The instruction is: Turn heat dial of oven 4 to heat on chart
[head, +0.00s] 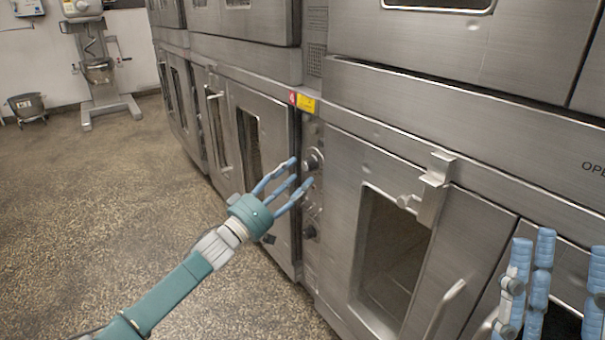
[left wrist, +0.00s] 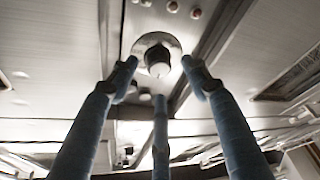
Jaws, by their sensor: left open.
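A round heat dial (head: 312,160) sits on the narrow steel control panel left of an oven door. A red and yellow label (head: 302,101) is above it; I cannot clearly read its number. My left gripper (head: 299,173) is open, its blue fingers reaching toward the panel just beside the dial. In the left wrist view the dial (left wrist: 157,58) with its round plate lies ahead, between the spread fingertips (left wrist: 160,78). I cannot tell whether any finger touches it. My right gripper (head: 555,250) is at the lower right, fingers upright, apart and empty. I see no chart.
A lower knob (head: 310,232) is on the same panel. The oven door (head: 340,200) has a window, a protruding latch (head: 434,188) and a handle (head: 446,305). More ovens line the wall. A mixer (head: 97,70) stands far left; the floor (head: 120,190) between is clear.

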